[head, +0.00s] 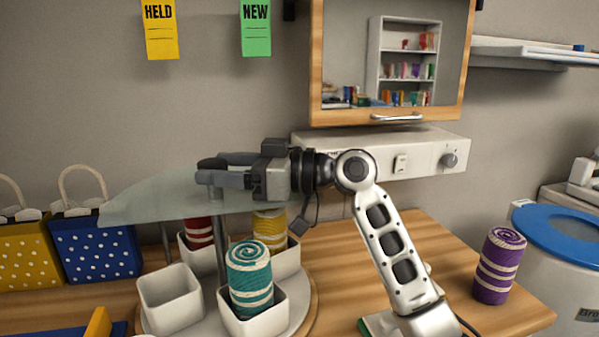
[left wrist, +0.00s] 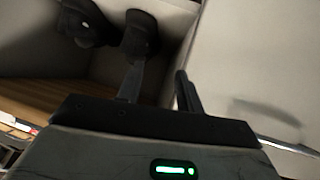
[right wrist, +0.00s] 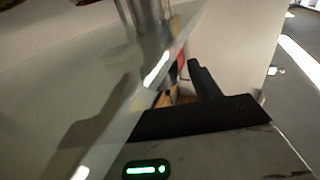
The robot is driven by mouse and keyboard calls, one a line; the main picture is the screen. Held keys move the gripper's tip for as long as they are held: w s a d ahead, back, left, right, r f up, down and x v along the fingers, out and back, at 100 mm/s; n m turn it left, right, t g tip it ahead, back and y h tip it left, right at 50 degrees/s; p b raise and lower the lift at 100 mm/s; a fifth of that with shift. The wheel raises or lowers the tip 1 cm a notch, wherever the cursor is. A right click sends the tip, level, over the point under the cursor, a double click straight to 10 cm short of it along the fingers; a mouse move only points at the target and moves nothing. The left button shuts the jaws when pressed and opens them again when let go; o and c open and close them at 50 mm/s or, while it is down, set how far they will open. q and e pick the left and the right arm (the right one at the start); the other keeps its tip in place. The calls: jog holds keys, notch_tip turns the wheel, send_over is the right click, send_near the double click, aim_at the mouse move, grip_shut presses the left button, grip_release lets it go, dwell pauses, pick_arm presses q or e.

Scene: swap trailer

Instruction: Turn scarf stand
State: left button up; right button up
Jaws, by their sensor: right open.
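The scarf stand has a round pale base (head: 300,322), a metal post (head: 221,240) and a translucent panel (head: 165,202) on top. Its white cups hold a teal-striped scarf roll (head: 250,275), a yellow one (head: 270,228) and a red one (head: 199,232). One front cup (head: 170,298) looks empty. My right gripper (head: 208,170) is open at the top of the post, over the panel; contact is unclear. The panel fills much of the right wrist view (right wrist: 60,85) and partly hides one finger. My left gripper (left wrist: 158,88) is outside the head view; its fingers stand apart, with nothing between them.
A purple-striped roll (head: 498,265) stands on the wooden counter at right, near a bin with a blue rim (head: 560,232). Yellow (head: 25,250) and blue dotted bags (head: 95,255) stand at left. A wood-framed cabinet (head: 390,60) hangs behind my right arm.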

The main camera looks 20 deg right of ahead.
jog(key=b+v, duration=0.2)
jog(key=v, duration=1.2)
jog(key=shift+b, duration=0.3)
